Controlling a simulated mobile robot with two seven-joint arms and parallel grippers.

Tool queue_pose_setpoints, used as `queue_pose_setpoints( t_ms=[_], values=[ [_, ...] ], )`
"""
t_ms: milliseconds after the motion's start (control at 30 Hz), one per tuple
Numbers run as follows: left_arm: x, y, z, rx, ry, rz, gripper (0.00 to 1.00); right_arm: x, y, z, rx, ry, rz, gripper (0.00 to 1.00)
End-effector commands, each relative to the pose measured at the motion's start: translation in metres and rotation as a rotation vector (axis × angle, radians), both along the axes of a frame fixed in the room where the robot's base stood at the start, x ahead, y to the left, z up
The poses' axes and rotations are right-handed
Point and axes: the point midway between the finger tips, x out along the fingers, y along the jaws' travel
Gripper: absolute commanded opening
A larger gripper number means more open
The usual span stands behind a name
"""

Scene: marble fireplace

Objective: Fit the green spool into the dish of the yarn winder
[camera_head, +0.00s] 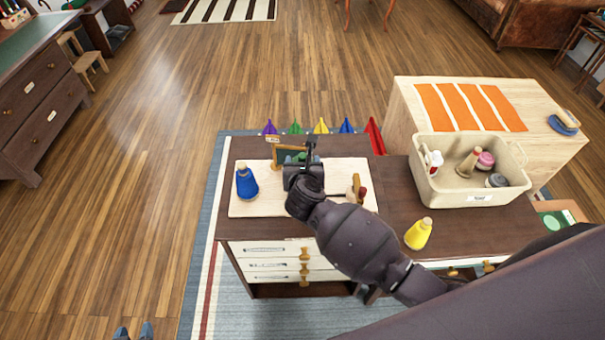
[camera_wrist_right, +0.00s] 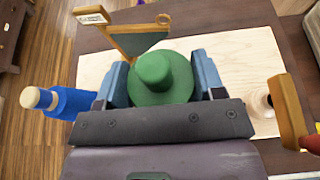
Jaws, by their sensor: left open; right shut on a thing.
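The green spool (camera_wrist_right: 163,80) is between the blue fingers of my right gripper (camera_wrist_right: 160,88), which is shut on it; its round top faces the wrist camera. In the head view my right gripper (camera_head: 303,170) is over the pale board (camera_head: 245,208), largely covering the spool. The yarn winder shows partly: a wooden crank piece (camera_wrist_right: 287,112) with a red knob (camera_wrist_right: 312,143) at the right of the wrist view. The dish is not clearly visible; I cannot tell whether the spool touches it. My left gripper (camera_head: 134,332) shows only its separated fingertips at the bottom edge, open.
A blue spool (camera_head: 246,184) stands on the board's left, and a yellow one (camera_head: 418,234) stands on the dark desk to the right. A small framed sign (camera_wrist_right: 140,38) is close behind the gripper. A cream bin (camera_head: 470,192) holds several items. Coloured pennants line the back edge.

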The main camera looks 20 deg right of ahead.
Motion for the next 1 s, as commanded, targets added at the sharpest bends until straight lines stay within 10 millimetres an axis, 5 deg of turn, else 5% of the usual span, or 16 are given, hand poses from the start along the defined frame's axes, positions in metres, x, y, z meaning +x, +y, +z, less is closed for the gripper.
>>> queue_pose_setpoints(
  t_ms=[267,767,800,933,1000],
  values=[
    [-0.004,0.0,-0.013,0.0,0.013,0.002,0.43,0.0,0.0,-0.037,-0.003,0.002,0.0,0.38],
    [-0.009,0.001,-0.018,0.001,0.024,0.003,0.43,0.0,0.0,-0.044,-0.001,0.001,0.0,0.38],
    [-0.009,0.001,-0.018,0.001,0.023,0.003,0.43,0.0,0.0,-0.043,-0.001,0.0,0.0,0.69],
    [-0.008,0.001,-0.017,0.0,0.021,0.002,0.43,0.0,0.0,-0.042,-0.001,0.0,0.0,0.88],
    [-0.007,0.001,-0.017,0.0,0.02,0.002,0.43,0.0,0.0,-0.042,-0.001,0.0,0.0,0.88]
  ],
)
